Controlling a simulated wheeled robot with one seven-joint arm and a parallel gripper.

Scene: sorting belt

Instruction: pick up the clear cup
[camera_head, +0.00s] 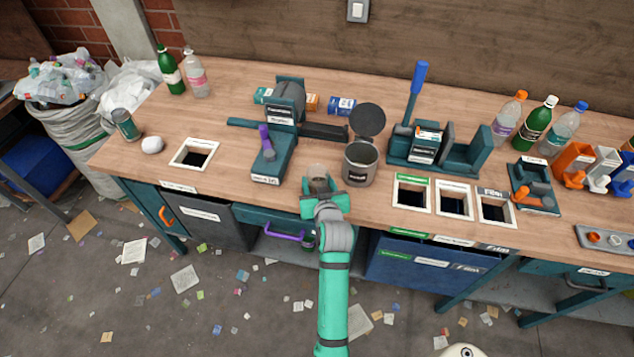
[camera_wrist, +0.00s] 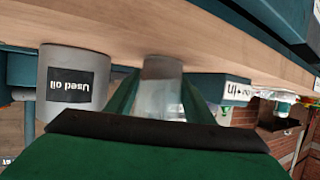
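The clear cup (camera_head: 317,171) stands upright near the bench's front edge, left of the grey used-oil can. In the wrist view, which is upside down, the cup (camera_wrist: 161,92) is between my two green fingers, its base at the wooden top. My gripper (camera_head: 322,187) reaches in from the front at the cup. In the wrist view my gripper (camera_wrist: 162,86) has a finger on each side of the cup, close to its walls. Whether the fingers press on it cannot be made out. The dark palm hides the near end of the cup.
The used-oil can (camera_head: 360,164), its round lid raised, stands just right of the cup. It also shows in the wrist view (camera_wrist: 62,65). A teal press with a purple handle (camera_head: 267,155) stands left. Labelled openings (camera_head: 412,194) are at right. Bottles stand farther back.

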